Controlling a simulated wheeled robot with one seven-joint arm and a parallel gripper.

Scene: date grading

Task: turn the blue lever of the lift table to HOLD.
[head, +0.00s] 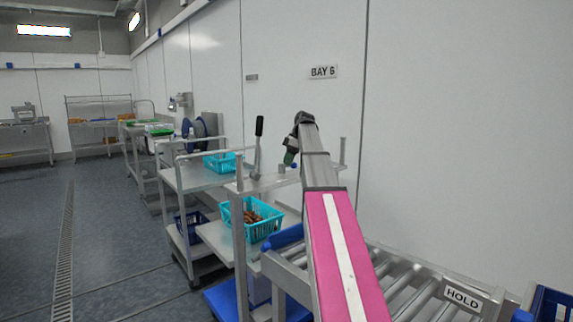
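The lift table with a roller top (405,282) stands at the lower right, partly covered by my arm. A white HOLD label (462,297) is on its near right edge. My arm reaches up and away over the table. My gripper (290,157) is at its far end, small and dark, pointing down near the knob. Whether it touches anything, or is open or shut, is too small to tell.
A grey upright lever with a black grip (259,127) stands left of my gripper. A teal crate of dates (253,221) sits on a trolley shelf; another teal crate (220,163) is behind. A wall with a BAY 6 sign (323,72) closes the right. The floor at left (110,240) is clear.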

